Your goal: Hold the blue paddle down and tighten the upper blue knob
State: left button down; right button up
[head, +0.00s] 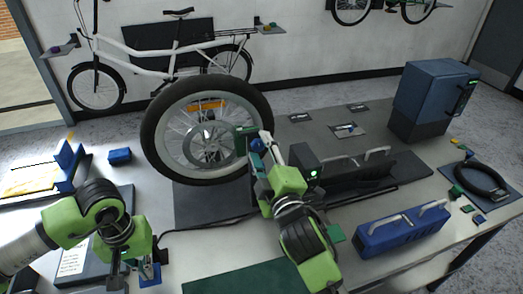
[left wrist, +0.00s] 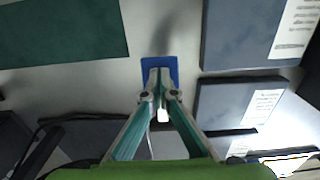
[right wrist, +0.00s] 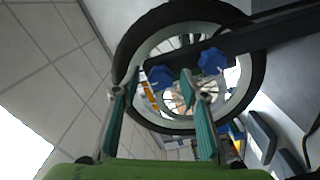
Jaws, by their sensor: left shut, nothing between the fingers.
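A blue paddle (left wrist: 160,66) lies flat on the table under my left gripper (left wrist: 160,84). The left fingers are shut with nothing between them, and their tips overlap the paddle; I cannot tell if they press it. The paddle shows beside the left gripper (head: 132,276) in the head view (head: 150,274). Two blue knobs sit on a dark bar by the wheel: one (right wrist: 160,77) between the open fingers of my right gripper (right wrist: 158,88), the other (right wrist: 212,61) beyond its right finger. I cannot tell whether the fingers touch a knob. The right gripper partly hides the knobs in the head view (head: 257,146).
The upright bicycle wheel (head: 155,150) stands just left of my right gripper. A dark tray with handles (head: 375,178) and a blue toolbox (head: 400,232) lie to its right. A dark green mat (head: 245,279) lies between my arms. A cable crosses the table.

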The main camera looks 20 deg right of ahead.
jog(key=shift+s, duration=0.1)
jog(key=s, duration=1.2)
pick_arm(q)
jog(key=shift+r+p, duration=1.05)
jog(key=shift+r, duration=2.45)
pick_arm(e)
notch_tip(320, 180, up, 2)
jog(key=shift+w, duration=0.1)
pick_arm(q)
jog(key=shift+r, duration=0.1)
notch_tip(320, 180, up, 12)
